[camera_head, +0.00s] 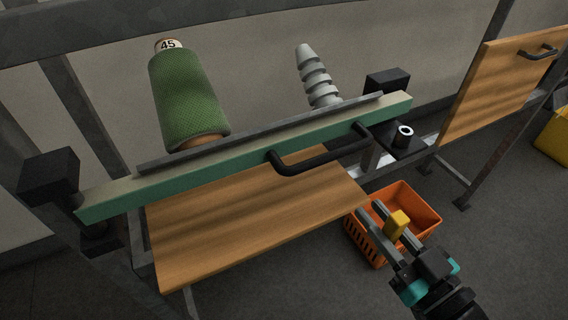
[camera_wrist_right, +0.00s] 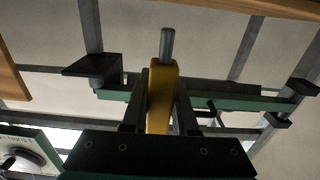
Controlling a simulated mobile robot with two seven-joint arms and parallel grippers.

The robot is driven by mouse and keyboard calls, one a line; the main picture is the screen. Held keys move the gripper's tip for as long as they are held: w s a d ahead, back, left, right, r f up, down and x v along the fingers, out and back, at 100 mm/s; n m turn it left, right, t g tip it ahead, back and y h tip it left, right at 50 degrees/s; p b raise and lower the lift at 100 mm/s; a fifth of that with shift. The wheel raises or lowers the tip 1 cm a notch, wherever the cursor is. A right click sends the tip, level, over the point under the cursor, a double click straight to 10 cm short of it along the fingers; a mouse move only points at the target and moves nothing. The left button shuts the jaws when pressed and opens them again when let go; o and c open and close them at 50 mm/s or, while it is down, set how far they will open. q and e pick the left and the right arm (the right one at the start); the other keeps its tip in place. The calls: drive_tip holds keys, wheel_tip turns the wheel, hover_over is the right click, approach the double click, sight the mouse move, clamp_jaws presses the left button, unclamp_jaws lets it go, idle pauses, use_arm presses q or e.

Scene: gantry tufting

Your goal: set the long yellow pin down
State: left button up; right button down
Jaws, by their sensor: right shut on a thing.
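The long yellow pin (camera_head: 397,223) is held between the fingers of my right gripper (camera_head: 371,210), over the orange basket in the head view. In the right wrist view the pin (camera_wrist_right: 161,98) stands between both fingers, with a grey metal rod (camera_wrist_right: 167,45) sticking out of its far end. The right fingers (camera_wrist_right: 158,100) press on its sides, and the lower part of the pin is hidden behind the gripper body. My left gripper is in neither view.
An orange basket (camera_head: 418,203) stands on the floor below the right gripper. A green beam (camera_head: 240,158) with a black handle (camera_head: 320,162) crosses above a wooden board (camera_head: 250,215). A green cone (camera_head: 187,98), grey ribbed cone (camera_head: 317,78) and black bracket with a ring (camera_head: 405,145) are beyond.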

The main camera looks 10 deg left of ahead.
drive_tip(key=b+x, duration=0.2)
drive_tip(key=x, duration=1.5)
drive_tip(key=shift+w+a+b, duration=0.25)
drive_tip(key=shift+b, duration=0.05)
drive_tip(key=shift+f+b, duration=1.05)
drive_tip(key=shift+f, duration=0.6)
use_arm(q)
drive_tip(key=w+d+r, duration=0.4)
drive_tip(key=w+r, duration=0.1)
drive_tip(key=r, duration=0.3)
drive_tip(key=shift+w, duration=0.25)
use_arm(e)
drive_tip(key=shift+f, duration=0.1)
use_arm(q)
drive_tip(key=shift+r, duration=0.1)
use_arm(e)
drive_tip(key=shift+f, duration=0.1)
drive_tip(key=c, duration=1.2)
unclamp_jaws()
drive_tip(key=shift+f, duration=0.1)
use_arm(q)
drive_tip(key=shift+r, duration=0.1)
use_arm(e)
drive_tip(key=o, duration=0.5)
